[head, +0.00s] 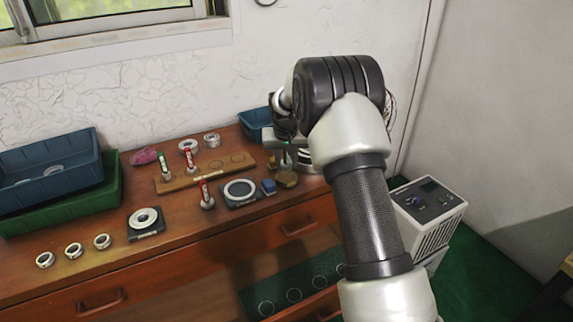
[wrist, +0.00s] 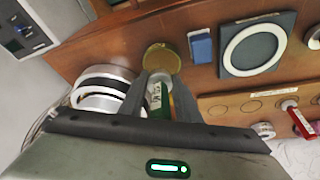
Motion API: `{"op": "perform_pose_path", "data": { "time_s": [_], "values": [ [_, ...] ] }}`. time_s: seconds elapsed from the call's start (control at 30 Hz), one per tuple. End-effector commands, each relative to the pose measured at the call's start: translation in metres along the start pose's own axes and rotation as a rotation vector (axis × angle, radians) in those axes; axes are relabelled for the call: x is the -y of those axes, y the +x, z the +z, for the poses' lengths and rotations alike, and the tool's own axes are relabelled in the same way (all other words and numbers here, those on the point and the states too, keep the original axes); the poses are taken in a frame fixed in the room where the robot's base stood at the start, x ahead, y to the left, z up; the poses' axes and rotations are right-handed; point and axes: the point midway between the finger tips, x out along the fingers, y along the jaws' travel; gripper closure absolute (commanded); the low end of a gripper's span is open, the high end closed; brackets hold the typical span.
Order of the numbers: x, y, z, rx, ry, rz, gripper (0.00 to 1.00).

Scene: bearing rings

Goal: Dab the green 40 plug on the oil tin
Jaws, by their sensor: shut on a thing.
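My gripper (wrist: 162,88) is shut on a green-handled plug (wrist: 158,101) with a white label. The label's number is too small to read. The oil tin (wrist: 160,58) is a round, brass-coloured tin just beyond the fingertips in the wrist view. In the head view the tin (head: 287,179) stands on the bench right below my gripper (head: 286,148). The plug's lower end is hidden, so I cannot tell whether it touches the tin. Another green-handled plug (head: 163,166) stands in the wooden board at the left.
A blue block (head: 269,187) and a dark square plate with a ring (head: 240,190) sit left of the tin. Red-handled plugs (head: 205,195) stand upright further left. Stacked trays (head: 50,170) fill the far left.

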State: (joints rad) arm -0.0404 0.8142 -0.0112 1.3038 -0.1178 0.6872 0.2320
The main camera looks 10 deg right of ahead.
Motion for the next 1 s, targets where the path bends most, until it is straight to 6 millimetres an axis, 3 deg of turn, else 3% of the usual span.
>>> {"op": "perform_pose_path", "data": {
  "time_s": [0.47,1.0],
  "values": [
    [-0.001,-0.037,-0.015,-0.006,0.000,-0.001,0.93],
    [-0.001,-0.038,-0.015,-0.005,0.000,0.000,0.93]
  ]
}}
